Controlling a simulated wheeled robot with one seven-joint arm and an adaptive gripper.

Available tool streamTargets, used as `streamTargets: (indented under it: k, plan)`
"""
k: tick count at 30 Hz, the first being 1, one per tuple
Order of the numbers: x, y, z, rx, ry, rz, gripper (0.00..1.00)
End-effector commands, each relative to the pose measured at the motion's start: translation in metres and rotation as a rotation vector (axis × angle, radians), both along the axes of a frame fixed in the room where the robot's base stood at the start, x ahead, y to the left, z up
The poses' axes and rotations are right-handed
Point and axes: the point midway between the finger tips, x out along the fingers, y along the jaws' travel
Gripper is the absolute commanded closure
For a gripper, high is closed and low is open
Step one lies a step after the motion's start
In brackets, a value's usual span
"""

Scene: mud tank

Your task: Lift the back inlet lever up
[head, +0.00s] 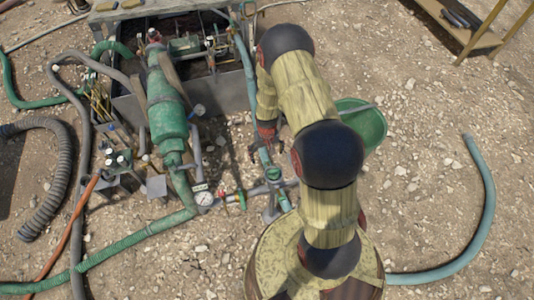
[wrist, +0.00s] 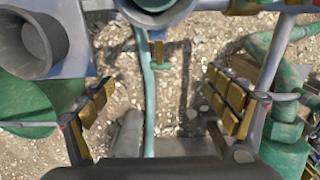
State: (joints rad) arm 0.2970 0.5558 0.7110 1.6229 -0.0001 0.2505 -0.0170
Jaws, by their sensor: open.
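My gripper (head: 267,133) is low over the pipework, just right of the tank's front corner in the head view. In the wrist view my gripper (wrist: 160,96) is open, its yellow-padded fingers spread to left and right with nothing held between them. A blue-grey pipe (wrist: 149,100) runs through the gap, below the fingers. A small yellowish bar (wrist: 158,48) with a green piece at its end shows at the top middle, under a round pipe fitting; it may be the back inlet lever, but I cannot tell. No lever is clear beside my gripper in the head view.
The mud tank (head: 225,92) stands behind and left, with a green pump body (head: 166,112). Gravel farther right is mostly open, with a hose (head: 484,190).

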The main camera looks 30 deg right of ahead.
Motion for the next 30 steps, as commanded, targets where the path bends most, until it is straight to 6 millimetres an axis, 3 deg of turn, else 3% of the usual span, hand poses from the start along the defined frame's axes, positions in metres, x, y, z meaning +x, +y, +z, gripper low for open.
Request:
streamTargets:
  k: [3,15,27,30]
  plan:
    - [-0.001,0.0,-0.02,0.001,0.002,0.0,0.12]
    - [-0.001,0.0,-0.071,0.001,0.002,0.0,0.12]
    - [0.0,0.0,-0.077,0.0,0.001,0.0,0.12]
    - [0.0,0.0,-0.077,0.0,0.001,0.0,0.17]
